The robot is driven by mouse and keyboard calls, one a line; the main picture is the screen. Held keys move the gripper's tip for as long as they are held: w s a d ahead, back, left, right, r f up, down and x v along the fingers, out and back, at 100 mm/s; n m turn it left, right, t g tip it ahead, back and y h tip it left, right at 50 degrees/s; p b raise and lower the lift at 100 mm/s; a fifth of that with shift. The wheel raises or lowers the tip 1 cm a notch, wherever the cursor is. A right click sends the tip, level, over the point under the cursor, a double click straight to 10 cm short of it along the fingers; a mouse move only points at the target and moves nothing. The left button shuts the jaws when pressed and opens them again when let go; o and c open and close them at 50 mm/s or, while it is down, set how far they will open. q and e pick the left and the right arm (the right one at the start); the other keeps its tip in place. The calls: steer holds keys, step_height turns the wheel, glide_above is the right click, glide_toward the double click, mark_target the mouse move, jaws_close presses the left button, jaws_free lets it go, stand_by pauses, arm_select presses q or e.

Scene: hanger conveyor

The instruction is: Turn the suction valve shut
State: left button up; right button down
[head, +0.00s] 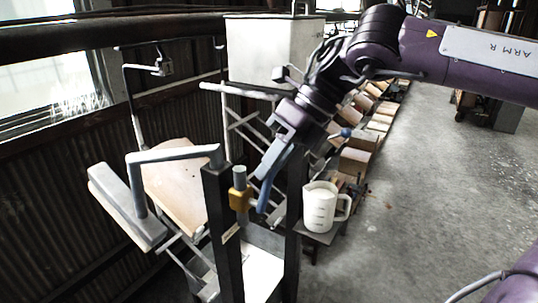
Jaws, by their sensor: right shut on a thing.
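The suction valve (240,198) appears as a small brass-coloured body on a grey vertical pipe, beside a black post. My right gripper (264,190) reaches down from the upper right, with its blue-grey fingers just right of the brass body. It is shut on what seems to be the valve's handle, which the fingers mostly hide. I cannot tell the handle's angle. My left gripper is not in view.
A white measuring jug (320,207) stands on a small dark shelf close to the right of my gripper. A pale box (272,50) hangs behind my arm. Grey hanger frames (175,154) are at the left. The concrete floor (440,200) at the right is open.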

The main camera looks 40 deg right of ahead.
steer(key=shift+w+d+f+g+y, duration=0.1)
steer(key=shift+d+f+g+y, duration=0.15)
steer(key=shift+y, duration=0.2)
steer(key=shift+w+d+f+g+y, duration=0.15)
steer(key=shift+d+y, duration=0.15)
steer(key=shift+y, duration=0.15)
step_height(320, 180, down, 6)
steer(key=w+d+m+g+y+b, duration=0.1)
steer(key=d+m+y+b, duration=0.1)
steer(key=y+b, duration=0.7)
steer(key=shift+d+m+g+y+b, duration=0.3)
steer(key=shift+m+b, duration=0.5)
steer(key=shift+b, duration=0.5)
steer(key=shift+r, duration=0.1)
steer(key=c, duration=1.4)
jaws_free()
steer(key=shift+o, duration=0.2)
steer(key=shift+d, duration=0.1)
